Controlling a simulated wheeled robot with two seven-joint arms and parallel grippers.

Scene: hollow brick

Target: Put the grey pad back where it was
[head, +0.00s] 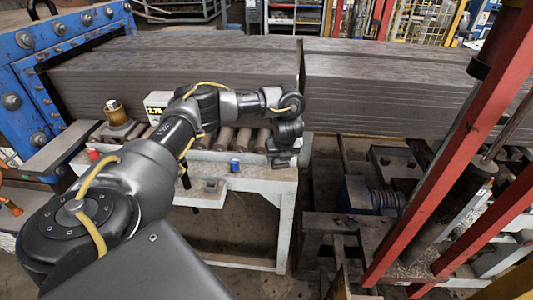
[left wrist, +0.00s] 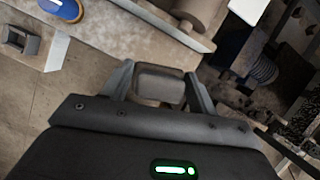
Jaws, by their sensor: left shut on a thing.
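My left gripper (head: 283,160) is at the right end of the roller table. It also shows in the left wrist view (left wrist: 158,82), with its two fingers on either side of a grey, rounded block, which looks like the grey pad (left wrist: 160,86). The gripper is shut on the pad. In the head view the pad is hard to tell from the dark gripper. Whether the pad touches the table beneath it cannot be told. My right gripper is not in view.
A small blue round thing (head: 235,165) stands on the table (head: 258,178), left of my gripper. A white box with a display (head: 157,104) and a brass-topped piece (head: 115,113) stand farther left. Long stacked slabs (head: 180,75) lie behind. Red posts (head: 445,150) rise at right.

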